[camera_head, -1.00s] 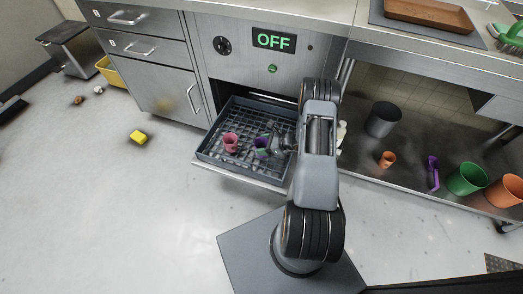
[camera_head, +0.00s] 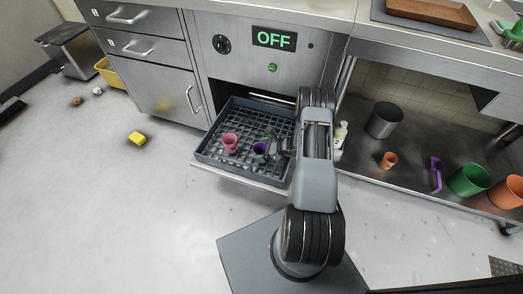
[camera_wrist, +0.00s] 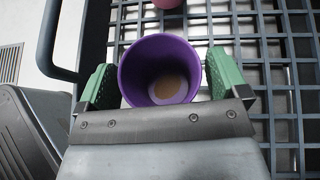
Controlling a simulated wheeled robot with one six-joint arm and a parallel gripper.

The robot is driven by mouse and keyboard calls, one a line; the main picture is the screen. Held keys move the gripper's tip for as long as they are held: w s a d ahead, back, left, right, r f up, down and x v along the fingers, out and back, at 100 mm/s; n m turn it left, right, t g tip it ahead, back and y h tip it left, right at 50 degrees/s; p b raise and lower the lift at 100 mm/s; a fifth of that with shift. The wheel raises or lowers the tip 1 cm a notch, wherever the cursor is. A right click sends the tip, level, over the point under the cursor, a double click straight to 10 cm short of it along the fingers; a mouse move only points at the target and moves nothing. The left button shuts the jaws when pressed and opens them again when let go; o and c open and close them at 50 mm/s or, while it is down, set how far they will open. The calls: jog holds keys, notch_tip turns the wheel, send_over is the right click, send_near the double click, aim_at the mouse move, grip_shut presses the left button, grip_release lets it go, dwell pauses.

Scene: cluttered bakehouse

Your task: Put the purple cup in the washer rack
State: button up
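The purple cup (camera_head: 259,149) is in the head view, over the right part of the washer rack (camera_head: 207,150), which is pulled out below the OFF panel. The wrist view looks into the upright, open cup (camera_wrist: 160,52). My gripper (camera_head: 262,148) has its green fingers on opposite sides of the cup and appears shut on it. The wrist view shows the fingers (camera_wrist: 162,80) close against the cup's sides, with the dark rack grid below. Whether the cup's base touches the grid is hidden.
A pink cup (camera_head: 229,143) stands in the rack to the left of the purple one. A white bottle (camera_head: 340,136), grey bin (camera_head: 383,120) and orange cup (camera_head: 388,160) are on the lower shelf at right. A yellow sponge (camera_head: 137,138) lies on the floor.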

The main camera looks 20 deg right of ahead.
jog(key=shift+o, duration=0.4)
jog(key=shift+r, duration=0.15)
jog(key=shift+s+d+r+p, duration=0.15)
jog(key=shift+d+r+p, duration=0.05)
jog(key=shift+d+p, duration=0.1)
jog(key=p+v, duration=0.2)
jog(key=v, duration=0.9)
jog(key=s+a+r+n+g+h, duration=0.1)
jog(key=a+r+n+g, duration=0.2)
jog(key=a+r+n, duration=0.55)
jog(key=s+a+r+n+g+h, duration=0.1)
jog(key=a+r+n+g, duration=0.35)
jog(key=r, duration=0.75)
jog(key=s+a+r+n+t+h, duration=0.1)
jog(key=s+a+r+n+h, duration=0.1)
jog(key=s+r+n, duration=0.4)
jog(key=s+a+r+n+t+h, duration=0.1)
jog(key=s+a+r+n+h, duration=0.2)
jog(key=s+r+n+h, duration=0.2)
jog(key=shift+s+r+n+t, duration=0.35)
jog(key=shift+s+r+n, duration=0.2)
jog(key=shift+n, duration=0.35)
